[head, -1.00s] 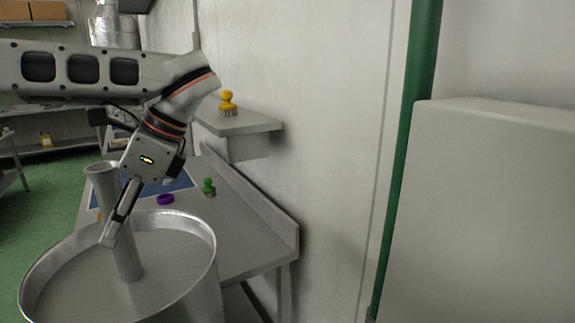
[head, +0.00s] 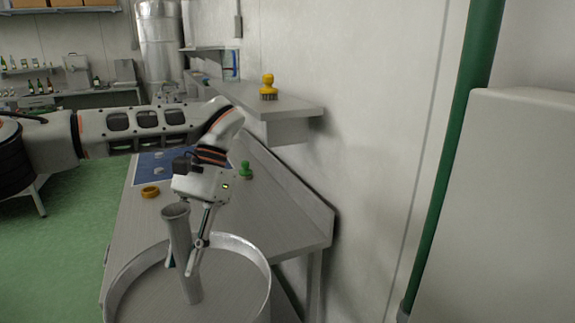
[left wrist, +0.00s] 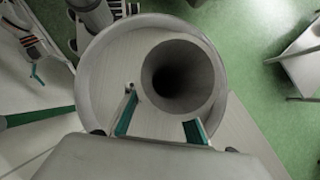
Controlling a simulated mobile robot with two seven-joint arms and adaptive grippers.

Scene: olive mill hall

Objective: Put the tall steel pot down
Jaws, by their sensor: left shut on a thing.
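The tall steel pot (head: 180,238) is a narrow grey cylinder with a slightly flared open mouth. My left gripper (head: 182,268) is shut on its side, one finger on either side of it. The pot is close to upright, leaning a little in the head view, within the rim of a wide round steel-rimmed stand (head: 264,275). I cannot tell whether its base touches the flat surface there. In the left wrist view I look down into the dark mouth of the pot (left wrist: 178,76), inside the round rim (left wrist: 88,70).
A steel bench (head: 285,225) runs behind the stand along the wall, with an orange ring (head: 150,192), a green-handled object (head: 246,170) and a blue mat (head: 145,166). A yellow brush (head: 268,88) sits on a wall shelf (head: 295,108). Green floor is open at left.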

